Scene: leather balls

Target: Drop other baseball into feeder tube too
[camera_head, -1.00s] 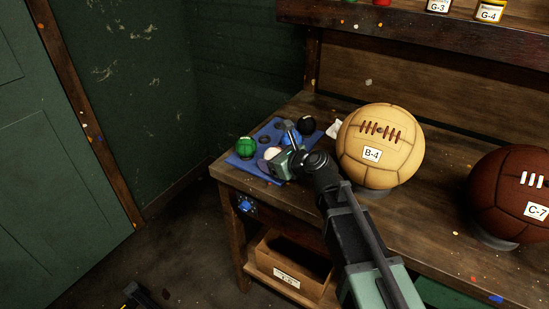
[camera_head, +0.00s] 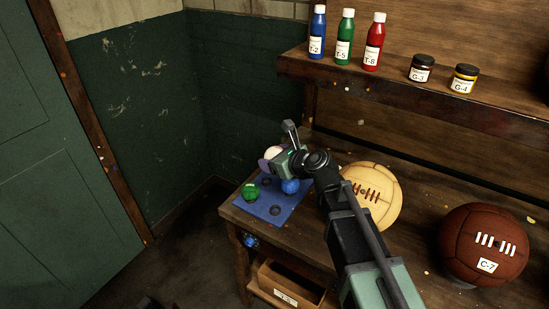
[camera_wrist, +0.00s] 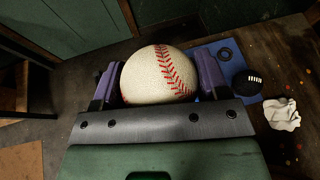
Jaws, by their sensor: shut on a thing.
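A white baseball with red stitching (camera_wrist: 160,75) is between the purple fingers of my gripper (camera_wrist: 158,82) in the wrist view. In the head view the baseball (camera_head: 272,152) shows partly at my gripper (camera_head: 271,162). My gripper is shut on it and holds it above the far part of the blue mat (camera_head: 268,214). The mat lies on the left end of the workbench. I cannot make out a feeder tube in either view.
A black ball (camera_wrist: 247,83) and a white cloth (camera_wrist: 282,114) show in the wrist view. Tan (camera_head: 371,196) and brown (camera_head: 484,244) leather balls stand right. A shelf (camera_head: 430,92) holds bottles and jars.

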